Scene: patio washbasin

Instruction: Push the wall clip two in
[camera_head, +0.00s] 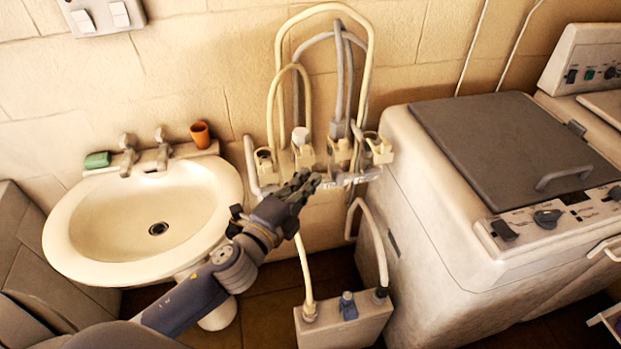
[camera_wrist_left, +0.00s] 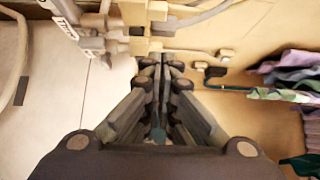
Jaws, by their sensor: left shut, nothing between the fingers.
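My left gripper (camera_head: 312,180) reaches in from the lower left in the head view. Its fingers are shut and empty, just in front of and below a row of beige clip-like fittings (camera_head: 303,153) on the wall. Another such fitting (camera_head: 378,149) is at the right end of the row. I cannot tell which one is wall clip two. In the left wrist view the closed fingertips (camera_wrist_left: 160,60) are close to a beige block (camera_wrist_left: 145,45); I cannot tell whether they touch it. The gripper hides part of the pipe below the row.
A white washbasin (camera_head: 75,225) is at left, with an orange cup (camera_head: 200,134) and green soap (camera_head: 97,160) on its back edge. A washing machine (camera_head: 440,230) stands close at right. Hoses (camera_head: 369,60) loop above the fittings. A pale box (camera_head: 345,325) stands below.

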